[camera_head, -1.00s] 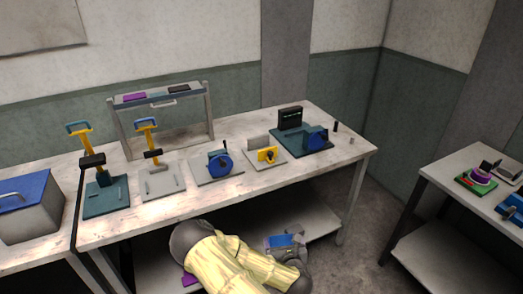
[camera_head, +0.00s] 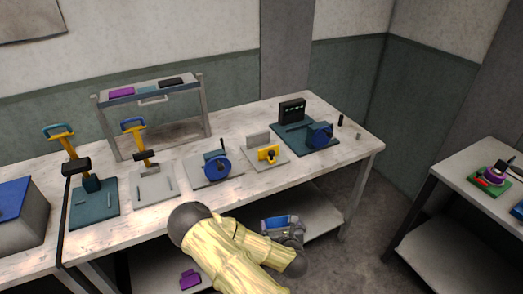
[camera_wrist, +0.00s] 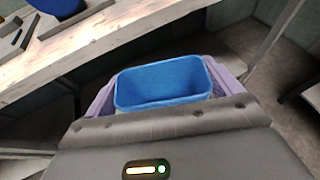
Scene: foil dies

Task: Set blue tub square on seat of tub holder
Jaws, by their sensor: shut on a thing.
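The blue tub (camera_wrist: 165,82) is an open, rounded rectangular box, seen from above in the wrist view with its inside empty. My gripper (camera_wrist: 163,90) is shut on it, with a pale purple finger at each side. In the head view the tub (camera_head: 276,221) and my gripper (camera_head: 284,229) are in front of the long workbench, over its lower shelf. My arm hides part of the gripper. I cannot tell which fixture is the tub holder, so its seat is not identified.
The long workbench (camera_head: 230,190) carries several fixtures, including one with a blue wheel (camera_head: 217,169) and a yellow bracket (camera_head: 268,154). A purple part (camera_head: 190,279) lies low under the bench. A second table (camera_head: 452,178) stands at right with a green-based fixture (camera_head: 491,183). Floor between is clear.

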